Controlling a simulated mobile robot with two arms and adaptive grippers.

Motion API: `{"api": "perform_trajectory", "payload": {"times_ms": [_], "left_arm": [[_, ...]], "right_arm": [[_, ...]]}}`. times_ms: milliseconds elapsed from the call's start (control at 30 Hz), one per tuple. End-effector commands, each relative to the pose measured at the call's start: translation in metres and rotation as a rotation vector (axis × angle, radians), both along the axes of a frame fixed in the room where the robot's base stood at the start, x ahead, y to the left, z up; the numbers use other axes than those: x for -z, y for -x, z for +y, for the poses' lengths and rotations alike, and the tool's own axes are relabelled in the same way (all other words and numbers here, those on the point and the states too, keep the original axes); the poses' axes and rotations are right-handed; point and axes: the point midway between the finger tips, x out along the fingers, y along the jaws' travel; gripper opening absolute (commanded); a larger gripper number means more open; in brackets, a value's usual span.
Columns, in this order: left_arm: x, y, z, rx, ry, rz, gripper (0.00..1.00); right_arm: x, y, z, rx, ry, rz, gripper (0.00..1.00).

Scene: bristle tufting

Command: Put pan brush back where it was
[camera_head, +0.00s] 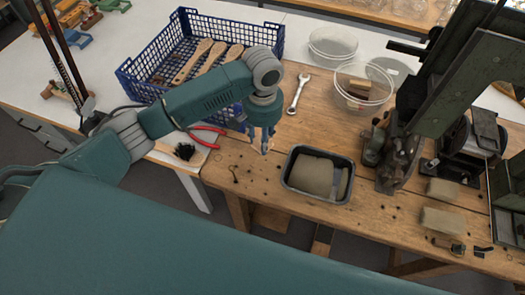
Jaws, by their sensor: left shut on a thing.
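My left arm comes in from the left, and its gripper (263,140) points down over the wooden workbench (235,192), just left of a dark tray (318,198). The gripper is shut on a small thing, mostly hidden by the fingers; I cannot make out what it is. No pan brush can be clearly identified. A clump of black bristles (185,152) lies near the bench's left end, left of the gripper. My right gripper is not in view.
A blue crate (135,87) holds wooden brush backs (200,58). Red-handled pliers (208,137) and a wrench (298,93) lie nearby. Clear tubs (362,100) stand behind the tray. A dark machine (395,150) blocks the right side. Small dark bits are scattered on the bench front.

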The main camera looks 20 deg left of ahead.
Motion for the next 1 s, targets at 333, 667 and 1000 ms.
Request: {"api": "perform_trajectory", "payload": {"times_ms": [333, 667, 1000], "left_arm": [[0.043, 0.000, -0.001, 0.000, 0.001, 0.002, 0.08], [0.079, 0.000, -0.001, 0.000, 0.001, -0.001, 0.08], [0.082, 0.000, -0.001, 0.000, 0.001, 0.000, 0.37]], "right_arm": [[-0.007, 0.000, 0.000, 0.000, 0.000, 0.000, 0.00], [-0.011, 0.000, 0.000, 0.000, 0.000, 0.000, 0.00], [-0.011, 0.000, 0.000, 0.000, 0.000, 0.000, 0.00]]}}
